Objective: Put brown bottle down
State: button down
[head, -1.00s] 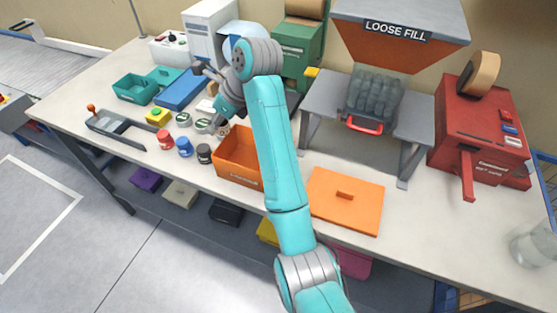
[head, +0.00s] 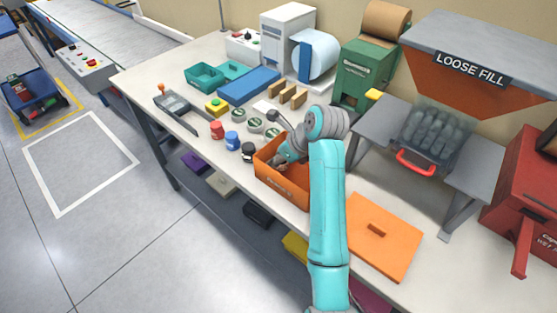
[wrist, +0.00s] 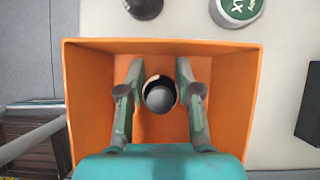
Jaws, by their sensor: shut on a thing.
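My gripper (wrist: 160,84) is inside the orange box in the wrist view, its two fingers on either side of a bottle with a round dark grey cap (wrist: 160,99), which I take as the brown bottle. It is seen end-on from above; little of its body shows, so its colour and whether its base touches the floor of the box cannot be told. In the head view my gripper (head: 284,158) reaches into the open orange box (head: 290,190) on the bench, and the bottle is hidden by my arm and the wall.
A black-lidded jar (head: 248,151), a blue jar (head: 232,140) and a red jar (head: 217,129) stand left of the box. Green-labelled tins (head: 254,126) are behind them. An orange lid (head: 372,235) lies to the right. The loose-fill station (head: 440,130) stands behind it.

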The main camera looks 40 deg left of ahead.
jog(key=shift+f, duration=0.55)
jog(key=shift+f, duration=0.1)
jog(key=c, duration=0.8)
grip_release()
jog(key=shift+d+r, duration=0.1)
jog(key=shift+r, duration=0.3)
jog(key=v, duration=1.1)
jog(key=shift+d+r, duration=0.1)
jog(key=shift+r, duration=0.05)
jog(key=shift+s, duration=0.1)
